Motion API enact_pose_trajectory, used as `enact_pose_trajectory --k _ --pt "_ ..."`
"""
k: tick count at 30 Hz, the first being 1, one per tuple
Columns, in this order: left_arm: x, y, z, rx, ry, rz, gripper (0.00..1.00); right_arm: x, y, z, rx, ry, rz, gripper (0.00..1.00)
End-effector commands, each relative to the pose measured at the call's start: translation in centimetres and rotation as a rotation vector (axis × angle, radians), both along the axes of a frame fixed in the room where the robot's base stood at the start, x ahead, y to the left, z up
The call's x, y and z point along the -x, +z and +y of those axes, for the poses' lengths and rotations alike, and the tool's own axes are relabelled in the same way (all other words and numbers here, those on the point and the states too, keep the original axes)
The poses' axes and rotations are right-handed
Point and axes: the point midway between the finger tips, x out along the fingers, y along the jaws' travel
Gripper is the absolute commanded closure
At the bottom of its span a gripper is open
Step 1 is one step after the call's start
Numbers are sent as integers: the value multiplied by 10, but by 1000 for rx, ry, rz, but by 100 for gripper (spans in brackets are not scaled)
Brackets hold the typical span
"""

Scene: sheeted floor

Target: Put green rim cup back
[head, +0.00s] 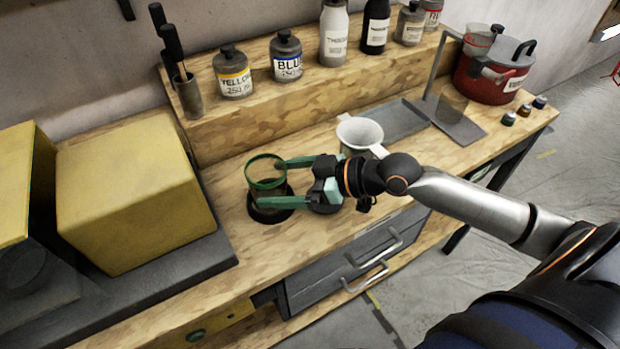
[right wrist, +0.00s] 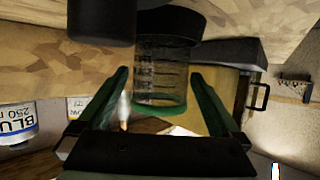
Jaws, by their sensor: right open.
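The green rim cup (head: 265,171) is a clear cup standing upright in a black round holder (head: 270,213) on the wooden bench. In the right wrist view the cup (right wrist: 160,80) appears upside down, with measuring marks on its wall and its green rim toward the gripper's palm. My right gripper (head: 268,184) is open, with one green finger on either side of the cup. In the right wrist view gaps show between the cup and both fingers (right wrist: 162,85). Part of the cup's lower body is hidden by the near finger. My left gripper is not in view.
A white funnel (head: 360,132) stands just beyond my right wrist. A large yellow box (head: 135,195) is left of the cup. Bottles, including a blue-labelled one (head: 287,57), line the raised shelf. A grey tray (head: 398,122) and red pot (head: 492,75) are farther right.

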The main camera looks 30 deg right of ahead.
Motion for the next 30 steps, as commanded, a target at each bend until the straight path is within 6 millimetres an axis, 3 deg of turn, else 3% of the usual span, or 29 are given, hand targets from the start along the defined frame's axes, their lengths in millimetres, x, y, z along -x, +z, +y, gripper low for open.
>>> enact_pose_trajectory --k 13,30 --pt "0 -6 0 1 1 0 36 35 18 -38 4 -3 6 0" --pt "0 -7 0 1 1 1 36 44 27 -45 -1 2 -1 0"
